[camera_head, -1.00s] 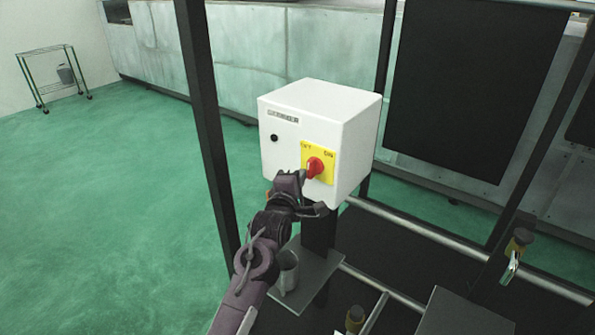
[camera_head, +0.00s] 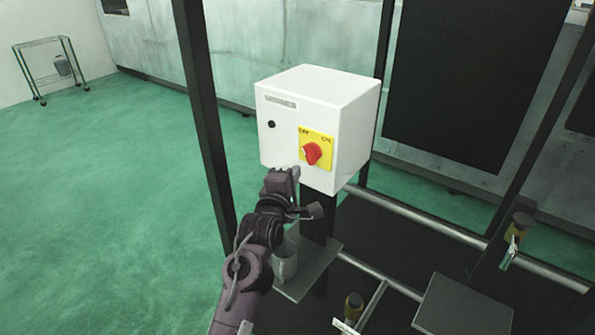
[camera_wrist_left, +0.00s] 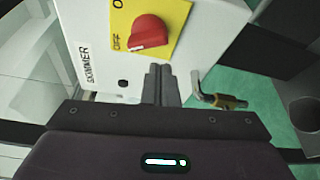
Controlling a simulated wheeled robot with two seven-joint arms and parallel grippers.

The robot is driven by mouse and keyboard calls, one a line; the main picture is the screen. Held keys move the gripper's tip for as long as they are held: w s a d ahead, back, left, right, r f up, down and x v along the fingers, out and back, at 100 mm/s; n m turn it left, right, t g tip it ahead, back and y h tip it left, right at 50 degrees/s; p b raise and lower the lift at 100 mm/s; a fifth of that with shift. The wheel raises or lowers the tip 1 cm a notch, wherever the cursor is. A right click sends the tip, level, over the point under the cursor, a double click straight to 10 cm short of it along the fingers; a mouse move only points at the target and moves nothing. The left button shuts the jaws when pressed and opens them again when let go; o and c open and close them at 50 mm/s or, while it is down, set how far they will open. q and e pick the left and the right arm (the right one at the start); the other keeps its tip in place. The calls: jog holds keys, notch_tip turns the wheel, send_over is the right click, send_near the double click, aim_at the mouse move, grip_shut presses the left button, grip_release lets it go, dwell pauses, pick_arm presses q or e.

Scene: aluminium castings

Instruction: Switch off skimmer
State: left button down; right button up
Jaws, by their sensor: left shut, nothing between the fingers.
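The white skimmer switch box (camera_head: 350,120) stands on a dark post, and its SKIMMER label shows in the wrist view (camera_wrist_left: 85,62). A yellow plate (camera_head: 325,165) marked OFF and ON carries a red rotary knob (camera_head: 312,153). In the wrist view the white mark on the red knob (camera_wrist_left: 147,30) is at its end near the OFF label. My left gripper (camera_head: 295,171) is shut and empty, just below and left of the knob. Its fingers (camera_wrist_left: 160,72) are together and look apart from the knob. My right gripper is not in view.
A cup (camera_head: 285,262) stands on a small grey shelf (camera_head: 316,277) under the box, close to my left arm. A dark frame post (camera_head: 205,120) rises left of the box. Pipes and brass-coloured valves (camera_head: 517,228) lie to the right. Green floor is open at left.

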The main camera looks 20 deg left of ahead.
pick_arm(q)
jog(key=s, duration=0.3)
jog(key=shift+s+b, duration=0.1)
jog(key=shift+b, duration=0.3)
